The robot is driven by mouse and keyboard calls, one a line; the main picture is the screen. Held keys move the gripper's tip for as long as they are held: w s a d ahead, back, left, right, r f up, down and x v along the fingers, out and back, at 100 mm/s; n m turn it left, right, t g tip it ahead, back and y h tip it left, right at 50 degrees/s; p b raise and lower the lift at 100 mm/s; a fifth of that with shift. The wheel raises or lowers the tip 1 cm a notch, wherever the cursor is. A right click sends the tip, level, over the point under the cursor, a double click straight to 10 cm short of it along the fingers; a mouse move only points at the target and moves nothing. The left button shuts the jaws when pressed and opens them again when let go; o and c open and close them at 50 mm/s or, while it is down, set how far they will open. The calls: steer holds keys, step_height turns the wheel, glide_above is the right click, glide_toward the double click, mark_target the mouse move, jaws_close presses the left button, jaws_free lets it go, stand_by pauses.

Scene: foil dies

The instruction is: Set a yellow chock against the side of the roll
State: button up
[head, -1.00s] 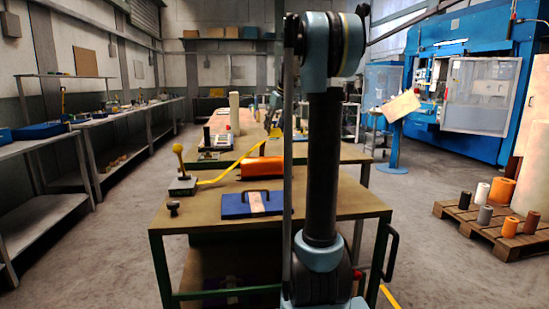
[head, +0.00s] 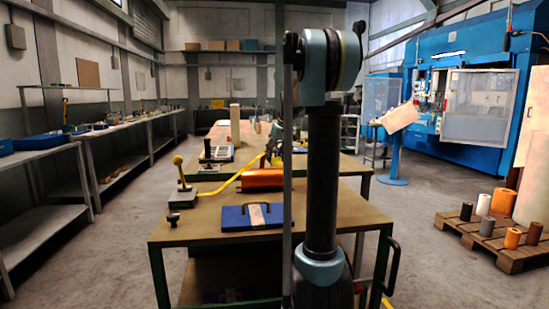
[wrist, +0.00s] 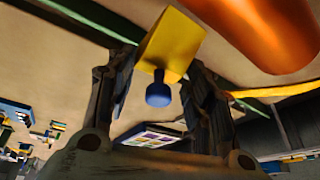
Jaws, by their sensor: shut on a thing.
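In the wrist view the yellow chock (wrist: 172,42), a wedge-like block with a blue knob (wrist: 158,92), is between the fingers of my gripper (wrist: 162,72). My gripper is shut on it. The orange roll (wrist: 268,30) is at the top right of the wrist view, apart from the chock in the picture. In the head view the roll (head: 262,179) lies on its side on the brown-topped table (head: 205,232).
A blue board (head: 253,217) with a handle lies in front of the roll. A grey block with a yellow-knobbed lever (head: 180,185) and a yellow strap (head: 215,190) are to the left. A pallet (head: 505,250) with several small rolls is on the floor at right.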

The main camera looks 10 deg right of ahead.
steer(key=shift+f, duration=0.6)
steer(key=o, duration=1.1)
steer(key=shift+r, duration=0.1)
steer(key=shift+r, duration=0.5)
steer(key=v, duration=1.2)
steer(key=shift+s, duration=0.1)
